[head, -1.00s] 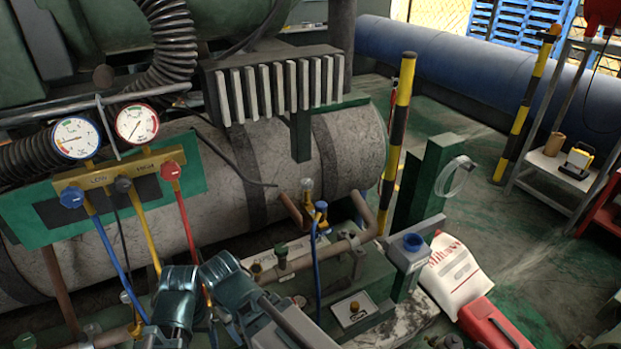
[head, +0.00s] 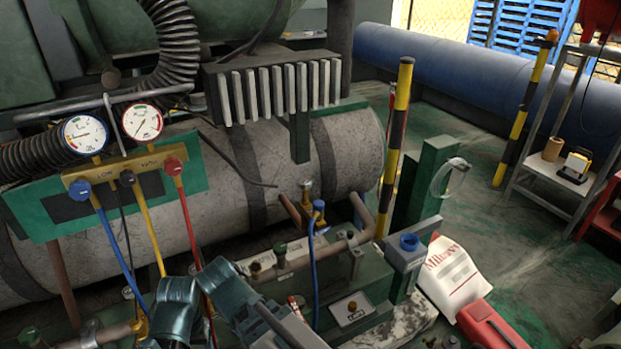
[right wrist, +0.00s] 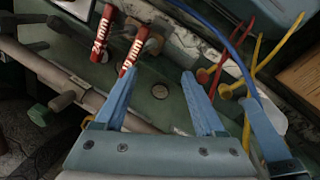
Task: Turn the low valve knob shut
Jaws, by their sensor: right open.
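The low valve knob (head: 79,189) is the blue knob at the left end of the brass gauge manifold (head: 105,184), beside the word LOW, in the head view. A blue hose (head: 118,245) runs down below it. No gripper touches the knob. My right gripper (right wrist: 158,73) is open and empty in the right wrist view, its two blue fingers apart over a green surface. In the head view my arm links show low in the picture, below the manifold, and no fingertips are clear. Another blue finger at the right wrist view's lower right may be my left gripper's.
A black knob (head: 127,177) and a red knob (head: 173,165) sit right of the blue one, with two gauges above. Yellow and red hoses hang below. A blue hose (right wrist: 236,50) crosses that view.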

